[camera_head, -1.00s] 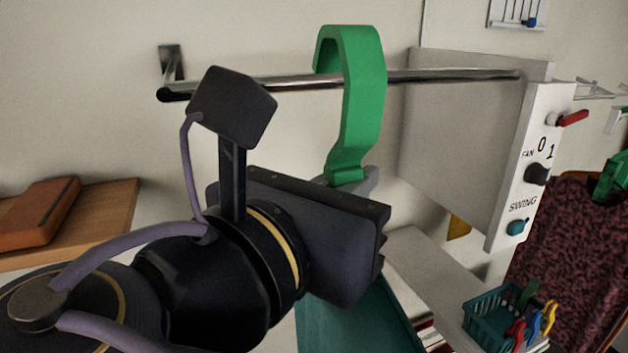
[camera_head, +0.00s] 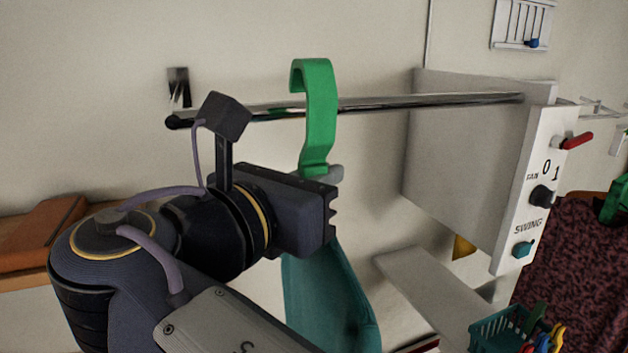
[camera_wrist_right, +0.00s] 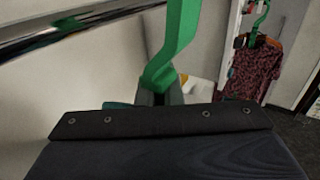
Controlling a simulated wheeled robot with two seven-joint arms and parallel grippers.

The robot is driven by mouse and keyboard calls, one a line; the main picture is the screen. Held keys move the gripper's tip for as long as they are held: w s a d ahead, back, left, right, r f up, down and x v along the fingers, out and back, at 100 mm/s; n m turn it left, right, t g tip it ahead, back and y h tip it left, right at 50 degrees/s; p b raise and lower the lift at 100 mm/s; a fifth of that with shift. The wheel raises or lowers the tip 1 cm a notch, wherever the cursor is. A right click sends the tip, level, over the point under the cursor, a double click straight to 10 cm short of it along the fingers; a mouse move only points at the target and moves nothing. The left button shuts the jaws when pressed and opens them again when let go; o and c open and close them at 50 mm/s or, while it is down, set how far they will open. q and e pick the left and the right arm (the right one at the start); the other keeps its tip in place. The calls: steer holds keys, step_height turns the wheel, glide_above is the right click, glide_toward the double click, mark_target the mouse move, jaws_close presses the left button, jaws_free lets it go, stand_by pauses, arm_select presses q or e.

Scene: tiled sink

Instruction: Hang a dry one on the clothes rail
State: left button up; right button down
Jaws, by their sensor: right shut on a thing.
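A green hanger hook (camera_head: 318,110) stands up at the metal clothes rail (camera_head: 400,102), its curved top above the rail and its shank in front of it. My right gripper (camera_head: 325,175) is shut on the hanger's neck just below the rail. A teal garment (camera_head: 325,295) hangs below the gripper. In the right wrist view the green hook (camera_wrist_right: 175,45) rises from the jaws, with the rail (camera_wrist_right: 75,28) to its left. I cannot tell whether the hook touches the rail. My left gripper is out of view.
A white fan unit (camera_head: 530,185) with knobs and a red lever stands at the rail's right end. A dark red patterned garment (camera_head: 575,260) hangs at the right. A basket of coloured pegs (camera_head: 505,330) is at lower right.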

steer(key=shift+w+a+p, duration=0.2)
steer(key=shift+w+a, duration=0.15)
steer(key=shift+w, duration=0.65)
steer(key=shift+w+a+p, duration=0.15)
steer(key=shift+w+a, duration=0.15)
steer(key=shift+w, duration=0.65)
steer(key=shift+w+a+p, duration=0.2)
steer(key=shift+w+a, duration=0.15)
steer(key=shift+w, duration=0.65)
steer(key=shift+f+b, duration=1)
steer(key=shift+f, duration=0.5)
